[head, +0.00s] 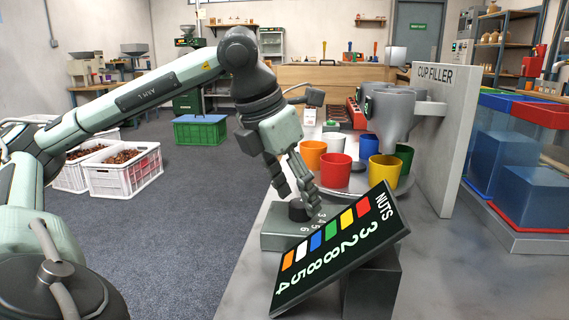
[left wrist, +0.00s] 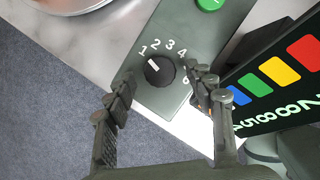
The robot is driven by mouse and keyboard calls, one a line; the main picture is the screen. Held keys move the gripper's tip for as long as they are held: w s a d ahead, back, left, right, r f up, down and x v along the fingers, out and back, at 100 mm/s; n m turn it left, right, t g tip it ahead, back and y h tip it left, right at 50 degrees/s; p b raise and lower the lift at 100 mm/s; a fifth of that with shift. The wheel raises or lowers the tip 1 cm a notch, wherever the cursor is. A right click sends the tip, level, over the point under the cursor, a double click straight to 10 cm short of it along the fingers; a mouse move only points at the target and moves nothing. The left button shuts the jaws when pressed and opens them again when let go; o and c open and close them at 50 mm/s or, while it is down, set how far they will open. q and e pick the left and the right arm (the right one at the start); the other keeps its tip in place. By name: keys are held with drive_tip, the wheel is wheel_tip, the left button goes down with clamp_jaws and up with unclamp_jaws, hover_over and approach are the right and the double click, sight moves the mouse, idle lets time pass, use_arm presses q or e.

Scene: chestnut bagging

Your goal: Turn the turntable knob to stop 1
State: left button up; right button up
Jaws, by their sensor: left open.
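The black turntable knob (head: 298,211) sits on a grey-green control box (head: 272,241) on the bench. In the left wrist view the knob (left wrist: 160,72) has a white pointer mark aimed up-left, roughly at the numeral 1. The numerals 1, 2, 3, 4 and 6 show around it. My left gripper (head: 297,194) is open just above the knob. In the left wrist view its fingers (left wrist: 165,88) stand on either side of the knob, apart from it; I see no contact. The turntable (head: 330,190) carries several coloured cups. My right gripper is out of view.
A tilted NUTS sign (head: 335,252) stands close beside the knob box. A green button (left wrist: 209,3) is on the same box. The CUP FILLER panel (head: 432,130) and grey hoppers (head: 392,112) stand behind. White crates (head: 124,170) of chestnuts are on the floor at left.

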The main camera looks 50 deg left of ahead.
use_arm(q)
drive_tip(key=v, duration=1)
drive_tip(key=shift+s+r, duration=0.1)
drive_tip(key=shift+s, duration=0.05)
idle(0.6)
